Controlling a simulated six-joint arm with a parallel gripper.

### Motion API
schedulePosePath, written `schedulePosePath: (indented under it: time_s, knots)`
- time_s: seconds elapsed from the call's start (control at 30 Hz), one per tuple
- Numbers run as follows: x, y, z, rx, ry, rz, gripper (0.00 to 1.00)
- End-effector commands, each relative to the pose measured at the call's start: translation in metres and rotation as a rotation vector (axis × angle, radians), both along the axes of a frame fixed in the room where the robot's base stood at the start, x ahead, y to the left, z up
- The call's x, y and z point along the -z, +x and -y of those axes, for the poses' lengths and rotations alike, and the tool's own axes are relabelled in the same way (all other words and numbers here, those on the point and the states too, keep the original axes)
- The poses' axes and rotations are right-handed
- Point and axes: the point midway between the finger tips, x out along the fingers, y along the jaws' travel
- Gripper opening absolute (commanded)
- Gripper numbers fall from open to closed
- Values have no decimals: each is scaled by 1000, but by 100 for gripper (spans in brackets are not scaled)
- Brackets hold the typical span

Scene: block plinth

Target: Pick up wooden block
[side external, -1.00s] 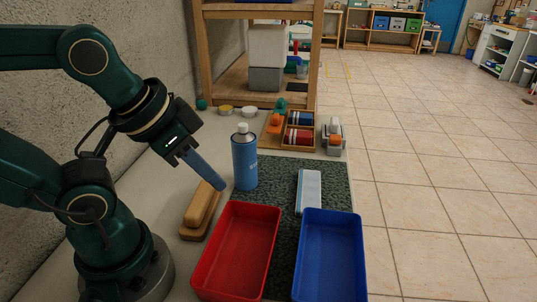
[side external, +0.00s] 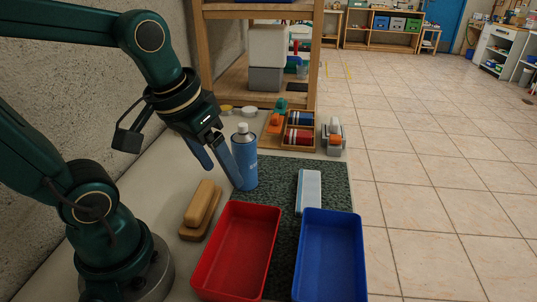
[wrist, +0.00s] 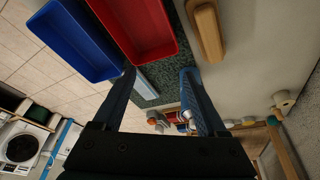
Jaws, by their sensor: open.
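The wooden block (side external: 201,207) is light brown and sits at the left of the dark mat, beside the red tray. It seems to be two stacked pieces, a rounded one on a flatter, darker one. It also shows at the top of the wrist view (wrist: 207,32). My gripper (side external: 222,174) is open and empty, tilted downward, above and to the right of the block. Its fingers overlap the blue spray can (side external: 247,168) in the side view; I cannot tell whether they touch it. Both spread fingers show in the wrist view (wrist: 158,76), with the block outside them.
A red tray (side external: 200,273) and a blue tray (side external: 364,264) stand at the front. A pale blue and white bar (side external: 309,190) lies on the dark mat (side external: 338,178). A wooden organiser (side external: 299,148) and a grey-orange item (side external: 334,138) stand behind. A wall borders the left.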

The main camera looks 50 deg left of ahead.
Motion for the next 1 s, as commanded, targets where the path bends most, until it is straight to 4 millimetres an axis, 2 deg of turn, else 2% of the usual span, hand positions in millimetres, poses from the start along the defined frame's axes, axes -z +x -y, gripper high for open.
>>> schedulePosePath:
  time_s: [0.2,0.43,0.63,1.0]
  knots:
    - [35,12,-49,-290,-84,-228,75]
    - [70,3,-86,-499,-178,-390,75]
    - [84,-7,-95,-565,-216,-443,75]
    - [122,-11,-90,-564,-215,-443,75]
